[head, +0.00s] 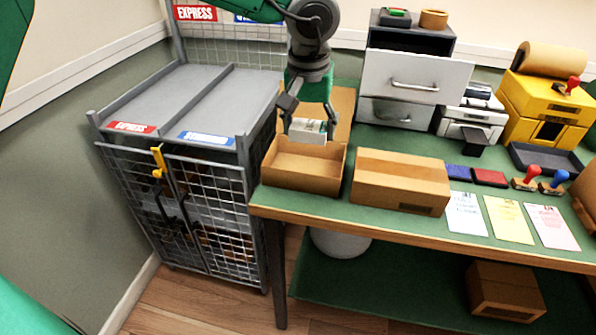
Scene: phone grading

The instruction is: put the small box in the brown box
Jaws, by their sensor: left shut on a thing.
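My left gripper (309,122) hangs over the back part of an open brown box (303,186) on the table's left end. It is shut on a small white box (307,129), held between its fingers. The small box appears at or just above the level of the brown box's back rim; the exact height is hard to tell. The brown box's flaps stand open at the back, and the part of its inside that shows is empty. My right gripper is not in view.
A closed brown carton (400,181) stands right of the open box. A grey mesh cage cart (185,170) is at the left. Drawers (414,83), a yellow machine (548,105), stamps (526,178) and papers (508,219) fill the right side.

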